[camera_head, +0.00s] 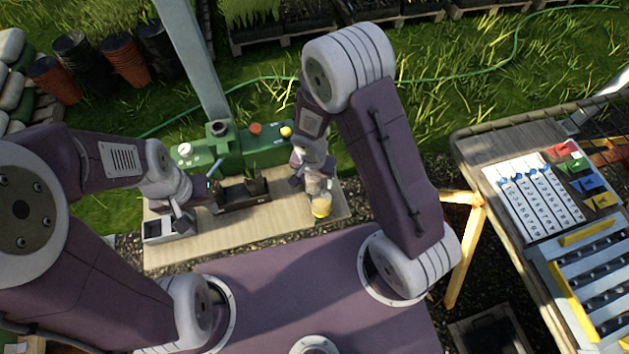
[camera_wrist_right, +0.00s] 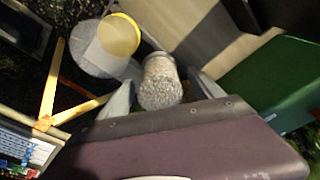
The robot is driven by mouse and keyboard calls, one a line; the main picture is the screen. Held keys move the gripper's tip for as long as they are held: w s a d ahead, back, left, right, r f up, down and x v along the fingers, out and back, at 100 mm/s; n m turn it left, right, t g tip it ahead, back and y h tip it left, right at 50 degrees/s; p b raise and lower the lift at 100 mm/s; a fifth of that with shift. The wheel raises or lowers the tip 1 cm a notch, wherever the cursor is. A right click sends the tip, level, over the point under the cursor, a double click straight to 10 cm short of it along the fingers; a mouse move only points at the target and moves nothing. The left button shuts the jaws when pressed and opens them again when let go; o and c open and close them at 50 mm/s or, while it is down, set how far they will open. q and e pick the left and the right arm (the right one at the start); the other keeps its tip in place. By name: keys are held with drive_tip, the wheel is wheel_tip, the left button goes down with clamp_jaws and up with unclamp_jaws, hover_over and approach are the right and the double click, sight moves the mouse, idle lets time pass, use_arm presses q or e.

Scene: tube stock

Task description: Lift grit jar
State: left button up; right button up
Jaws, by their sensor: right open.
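The grit jar (camera_wrist_right: 160,82), a clear jar full of grey grit, stands in the right wrist view between the two fingers of my right gripper (camera_wrist_right: 162,95). The fingers are apart, one on each side of it; I cannot tell whether either touches it. In the head view my right gripper (camera_head: 312,178) is low over the right part of the bench, and the jar is hard to make out there. My left gripper (camera_head: 180,208) is at the bench's left end, above a grey box-like device (camera_head: 168,229); its finger opening is unclear.
A yellow-marked clear container (camera_head: 321,207) stands close to my right gripper; it also shows in the right wrist view (camera_wrist_right: 120,36). A green machine (camera_head: 228,150) lines the back of the wooden bench (camera_head: 230,237). A dark tray (camera_head: 240,197) sits between my grippers.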

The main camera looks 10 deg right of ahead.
drive_tip(key=shift+w+a, duration=0.1)
drive_tip(key=shift+r, duration=0.1)
drive_tip(key=c, duration=1.6)
